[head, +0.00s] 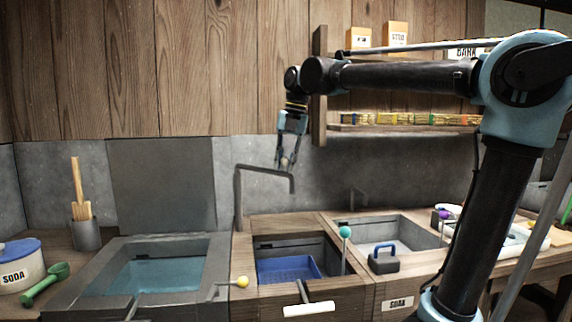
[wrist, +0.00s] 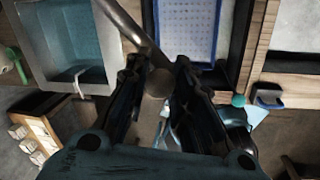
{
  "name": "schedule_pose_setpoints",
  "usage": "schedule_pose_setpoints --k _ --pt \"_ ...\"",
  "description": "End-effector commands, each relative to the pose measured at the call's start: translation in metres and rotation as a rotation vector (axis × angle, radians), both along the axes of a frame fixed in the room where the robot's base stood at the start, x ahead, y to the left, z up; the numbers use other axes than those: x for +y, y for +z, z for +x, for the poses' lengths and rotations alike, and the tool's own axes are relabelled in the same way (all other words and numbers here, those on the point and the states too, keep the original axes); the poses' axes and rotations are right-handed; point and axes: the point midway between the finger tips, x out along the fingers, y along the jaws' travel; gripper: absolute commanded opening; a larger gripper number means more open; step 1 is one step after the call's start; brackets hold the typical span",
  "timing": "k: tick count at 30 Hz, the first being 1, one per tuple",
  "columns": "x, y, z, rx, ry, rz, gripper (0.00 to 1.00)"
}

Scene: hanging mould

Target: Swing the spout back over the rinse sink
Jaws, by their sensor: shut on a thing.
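The spout (head: 262,169) is a dark metal pipe that rises behind the basins, runs right and bends down at its end. In the wrist view the spout (wrist: 136,32) comes in from the upper left, and its round end lies between the fingers. My gripper (head: 286,162) is shut on the spout near its bent end; it also shows in the wrist view (wrist: 158,68). In the head view the spout's end hangs above the middle basin, which holds a blue perforated tray (head: 288,269). No sink in view is labelled as the rinse sink.
A left basin (head: 218,270) holds bluish water. A right basin (head: 436,238) has a blue-handled block (head: 383,260) at its front. A shelf (head: 400,128) hangs behind my arm.

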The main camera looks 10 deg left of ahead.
Motion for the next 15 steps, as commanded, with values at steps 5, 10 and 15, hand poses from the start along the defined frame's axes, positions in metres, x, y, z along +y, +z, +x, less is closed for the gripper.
schedule_pose_setpoints --k 5,10,15 --pt "0.0016 0.0008 0.0 -0.001 0.001 0.002 0.24" --pt "0.0012 0.0005 -0.0005 0.0 0.001 0.001 0.44" --pt "0.0008 0.0003 -0.0008 0.0 0.001 0.0 0.44"
